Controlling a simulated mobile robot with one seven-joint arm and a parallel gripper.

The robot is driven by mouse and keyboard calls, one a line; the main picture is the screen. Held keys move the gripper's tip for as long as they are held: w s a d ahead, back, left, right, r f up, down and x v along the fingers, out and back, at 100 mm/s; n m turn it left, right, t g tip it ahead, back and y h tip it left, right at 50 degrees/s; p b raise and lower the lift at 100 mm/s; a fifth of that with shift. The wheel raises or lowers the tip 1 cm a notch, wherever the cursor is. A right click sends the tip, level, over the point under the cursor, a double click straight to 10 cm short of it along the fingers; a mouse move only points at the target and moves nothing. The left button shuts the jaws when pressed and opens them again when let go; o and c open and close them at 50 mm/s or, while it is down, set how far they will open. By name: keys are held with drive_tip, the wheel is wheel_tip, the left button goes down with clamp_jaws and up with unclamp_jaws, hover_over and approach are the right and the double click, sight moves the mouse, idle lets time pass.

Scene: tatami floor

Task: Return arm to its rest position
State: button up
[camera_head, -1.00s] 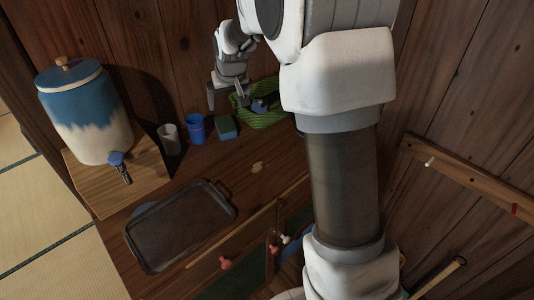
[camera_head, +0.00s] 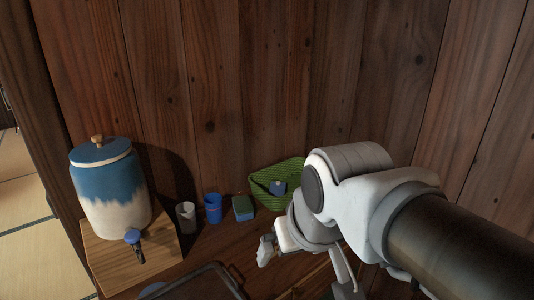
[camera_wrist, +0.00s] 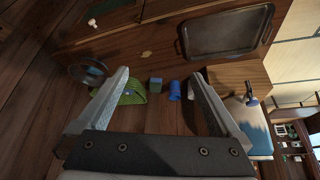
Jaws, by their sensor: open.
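My arm (camera_head: 365,205) comes in from the right in the head view, bent at a white joint in front of the wooden wall. Its far end hangs low over the counter, partly hidden by its own links. In the wrist view my gripper (camera_wrist: 159,73) is open, its two fingers wide apart with nothing between them. The fingers point toward the counter from above, apart from the objects there. The green basket (camera_head: 264,180), with a small blue item (camera_head: 278,188) in it, sits at the back, left of my arm.
A blue-and-cream water jar (camera_head: 108,190) stands on a wooden box (camera_head: 155,255) at left. A grey cup (camera_head: 186,216), a blue cup (camera_head: 213,208) and a blue-green sponge (camera_head: 243,207) line the wall. A dark tray (camera_wrist: 228,32) lies near the counter's edge. The upper wall area is clear.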

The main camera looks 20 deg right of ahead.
drive_tip(key=shift+s+f, duration=0.25)
drive_tip(key=shift+s, duration=0.35)
drive_tip(key=shift+s+f, duration=0.2)
drive_tip(key=shift+s, duration=0.4)
wheel_tip(320, 180, up, 12)
drive_tip(key=p, duration=1.1)
drive_tip(key=shift+f, duration=0.25)
